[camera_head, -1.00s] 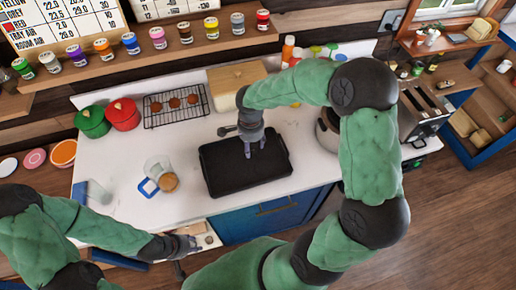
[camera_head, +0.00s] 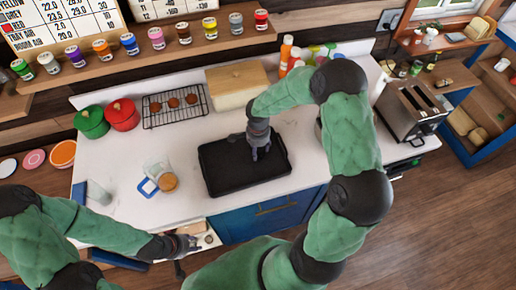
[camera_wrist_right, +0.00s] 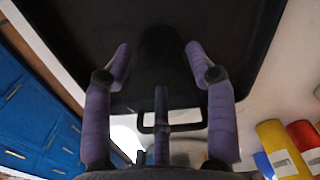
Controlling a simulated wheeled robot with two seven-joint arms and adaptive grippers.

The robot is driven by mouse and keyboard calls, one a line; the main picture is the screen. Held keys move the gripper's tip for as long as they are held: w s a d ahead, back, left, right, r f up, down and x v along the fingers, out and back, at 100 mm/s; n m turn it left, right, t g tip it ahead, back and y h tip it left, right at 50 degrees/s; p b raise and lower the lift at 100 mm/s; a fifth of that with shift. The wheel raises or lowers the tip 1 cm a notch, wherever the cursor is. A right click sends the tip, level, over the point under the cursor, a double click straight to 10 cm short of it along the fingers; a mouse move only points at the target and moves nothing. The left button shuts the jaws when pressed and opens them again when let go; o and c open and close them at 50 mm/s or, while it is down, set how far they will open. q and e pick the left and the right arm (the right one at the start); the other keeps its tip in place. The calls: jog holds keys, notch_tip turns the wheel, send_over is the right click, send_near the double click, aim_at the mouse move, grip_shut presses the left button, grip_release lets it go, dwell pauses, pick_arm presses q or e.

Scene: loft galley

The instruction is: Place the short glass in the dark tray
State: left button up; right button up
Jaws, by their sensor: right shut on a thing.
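The dark tray (camera_head: 222,181) lies on the white counter in the head view and fills much of the right wrist view (camera_wrist_right: 150,20). My right gripper (camera_head: 260,152) is over the tray's upper right part, pointing down. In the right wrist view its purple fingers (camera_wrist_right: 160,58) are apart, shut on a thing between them. That would be the short glass (camera_wrist_right: 160,45), clear and hardly visible against the dark tray; I cannot tell whether it touches the tray. My left gripper (camera_head: 188,243) is low at the counter's front edge, clear of the tray; its jaws are too small to read.
A clear glass (camera_head: 100,193) and a glass jug (camera_head: 155,170) with a blue handle stand left of the tray. Behind are red and green pots (camera_head: 122,114), a cooling rack (camera_head: 175,104) and a bread box (camera_head: 236,84). A toaster (camera_head: 412,105) stands right. Counter left of the tray is partly clear.

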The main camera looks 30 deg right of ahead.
jog(key=shift+f, duration=0.15)
jog(key=o, duration=1.3)
jog(key=shift+c, duration=0.2)
notch_tip(320, 180, up, 12)
jog(key=shift+r, duration=0.2)
